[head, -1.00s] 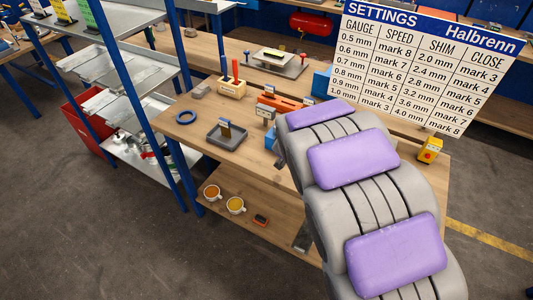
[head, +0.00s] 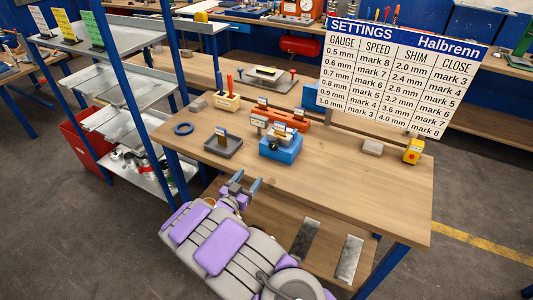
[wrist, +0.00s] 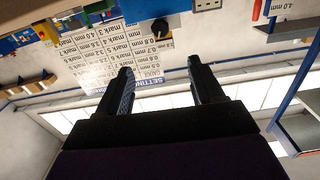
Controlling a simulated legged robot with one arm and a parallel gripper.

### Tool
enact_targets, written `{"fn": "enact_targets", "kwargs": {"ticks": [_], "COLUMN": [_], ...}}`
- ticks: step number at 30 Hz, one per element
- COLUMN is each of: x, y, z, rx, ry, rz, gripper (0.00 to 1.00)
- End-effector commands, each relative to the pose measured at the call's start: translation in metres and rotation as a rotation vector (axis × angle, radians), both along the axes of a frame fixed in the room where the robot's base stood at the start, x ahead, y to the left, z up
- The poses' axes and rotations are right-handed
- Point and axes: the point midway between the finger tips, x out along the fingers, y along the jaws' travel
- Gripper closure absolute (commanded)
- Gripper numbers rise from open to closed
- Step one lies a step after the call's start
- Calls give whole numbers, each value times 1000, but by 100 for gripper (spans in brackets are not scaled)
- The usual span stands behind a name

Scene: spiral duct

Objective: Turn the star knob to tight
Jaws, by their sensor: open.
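A blue device (head: 281,148) stands on the wooden bench near its front edge. A small dark knob (head: 273,146) is on its front; its star shape and setting are too small to make out. A black knob with a white mark also shows at the top of the wrist view (wrist: 159,29). My gripper (head: 248,181) is open and empty, in front of the bench and apart from the blue device. Both fingers (wrist: 158,84) show in the wrist view with nothing between them.
A settings board (head: 395,80) stands over the bench's back right. A grey tray (head: 223,146), blue ring (head: 184,129), orange fixture (head: 285,117) and yellow device (head: 413,151) are on the bench. Two metal plates (head: 305,239) lie on the lower shelf. The bench's front right is clear.

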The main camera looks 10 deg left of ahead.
Motion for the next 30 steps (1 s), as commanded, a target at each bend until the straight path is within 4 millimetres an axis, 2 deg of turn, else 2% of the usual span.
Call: {"fn": "enact_targets", "kwargs": {"ticks": [5,24,30], "x": [20,132,153], "y": [-8,-49,-55], "z": [-2,-2,-1], "rx": [0,0,-1], "ry": [0,-1,0], "rz": [-5,-2,0], "gripper": [33,33,33]}}
